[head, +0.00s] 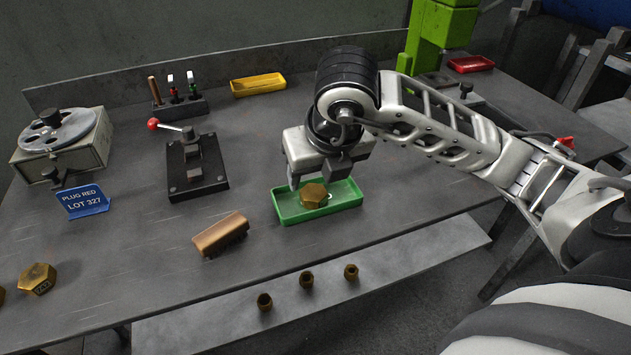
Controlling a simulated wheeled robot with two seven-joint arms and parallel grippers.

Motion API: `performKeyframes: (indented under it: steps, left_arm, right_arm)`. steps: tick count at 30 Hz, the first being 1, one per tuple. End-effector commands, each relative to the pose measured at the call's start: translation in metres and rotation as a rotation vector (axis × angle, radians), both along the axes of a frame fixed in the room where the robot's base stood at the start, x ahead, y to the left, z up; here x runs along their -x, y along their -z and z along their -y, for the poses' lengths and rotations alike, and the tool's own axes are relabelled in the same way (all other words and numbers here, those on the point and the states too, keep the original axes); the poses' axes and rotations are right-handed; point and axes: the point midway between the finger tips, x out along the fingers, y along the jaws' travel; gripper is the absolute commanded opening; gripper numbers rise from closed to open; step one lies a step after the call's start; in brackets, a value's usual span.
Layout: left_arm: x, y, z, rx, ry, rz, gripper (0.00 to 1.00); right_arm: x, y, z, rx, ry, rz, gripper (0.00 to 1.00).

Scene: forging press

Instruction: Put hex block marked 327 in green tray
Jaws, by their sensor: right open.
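The green tray (291,214) lies on the bench at the picture's middle. A brass hex block (313,194) sits inside it; I cannot read a mark on this block. My right gripper (315,178) is over the tray, its jaws open above and behind the block, holding nothing. Another brass hex block (38,279) lies at the bench's left front with a dark mark too small to read surely. A sliver of one more brass piece shows at the left picture edge. My left gripper is not in view.
A blue card (83,201) reads "PLUG RED LOT 327". A wooden-backed brush (221,234) lies left of the tray. A red-knobbed lever device (197,178) stands behind. Yellow (258,84) and red (471,64) trays are farther back. Brass nuts (306,280) sit on the lower front shelf.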

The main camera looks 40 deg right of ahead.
Motion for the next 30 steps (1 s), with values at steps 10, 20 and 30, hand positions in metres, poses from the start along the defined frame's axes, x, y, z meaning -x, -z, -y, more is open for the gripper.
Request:
performKeyframes:
  steps: [10,20,30]
  left_arm:
    - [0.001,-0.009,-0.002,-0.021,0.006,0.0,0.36]
    - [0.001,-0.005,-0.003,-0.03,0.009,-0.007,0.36]
    - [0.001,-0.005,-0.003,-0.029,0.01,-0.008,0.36]
  right_arm:
    - [0.022,-0.056,-0.005,0.001,-0.002,0.002,0.61]
    - [0.025,-0.06,-0.006,0.0,0.0,-0.002,0.61]
    - [0.024,-0.059,-0.006,0.001,0.0,-0.001,0.61]
